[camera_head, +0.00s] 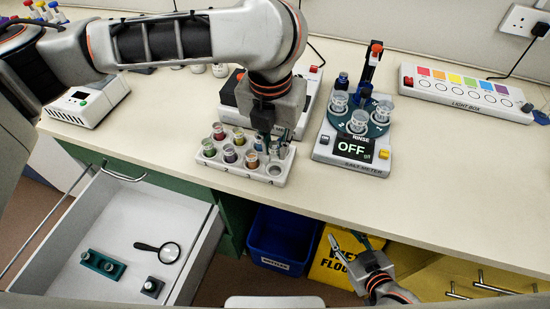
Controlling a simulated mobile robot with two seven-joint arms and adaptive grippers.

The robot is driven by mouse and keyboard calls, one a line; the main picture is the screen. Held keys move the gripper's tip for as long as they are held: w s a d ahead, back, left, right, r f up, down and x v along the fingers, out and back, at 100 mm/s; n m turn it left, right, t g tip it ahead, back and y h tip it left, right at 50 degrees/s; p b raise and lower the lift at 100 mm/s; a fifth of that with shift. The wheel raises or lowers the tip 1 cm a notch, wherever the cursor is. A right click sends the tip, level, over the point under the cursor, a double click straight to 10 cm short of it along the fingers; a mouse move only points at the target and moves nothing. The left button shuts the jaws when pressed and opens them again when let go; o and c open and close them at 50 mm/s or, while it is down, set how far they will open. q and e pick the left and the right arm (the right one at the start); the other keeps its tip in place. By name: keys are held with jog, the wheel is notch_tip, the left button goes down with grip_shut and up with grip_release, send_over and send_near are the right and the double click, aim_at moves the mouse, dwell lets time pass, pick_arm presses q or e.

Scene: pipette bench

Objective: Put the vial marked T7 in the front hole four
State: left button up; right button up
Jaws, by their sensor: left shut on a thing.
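A white rack (215,161) on the bench holds several vials with coloured contents in two rows. Numbers run along its front edge, but only some are legible. The front-right hole (274,170) looks empty. My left gripper (272,143) points down over the right end of the rack. It is shut on a vial that its fingers mostly hide; I cannot read a T7 mark on it or on the other vials. My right gripper (349,246) is open and empty, low in front of the bench edge.
A salt meter (350,168) reading OFF, with a carousel of cups (360,122), stands right of the rack. A light box (465,93) is at the back right. An open drawer (112,212), blue bin (283,238) and yellow sign (328,268) are below the bench.

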aim_at(275, 160)
pick_arm(q)
jog(key=shift+f, duration=2.35)
pick_arm(e)
jog(key=shift+s+d+f, duration=0.1)
jog(key=shift+s+f, duration=0.15)
jog(key=shift+f, duration=0.45)
jog(key=shift+r, duration=0.15)
pick_arm(q)
jog(key=shift+f, duration=0.15)
jog(key=o, duration=0.8)
jog(key=shift+f, duration=0.1)
jog(key=shift+c, duration=0.2)
pick_arm(e)
jog(key=shift+w+r, duration=0.1)
jog(key=shift+r, duration=0.2)
jog(key=shift+f, duration=0.1)
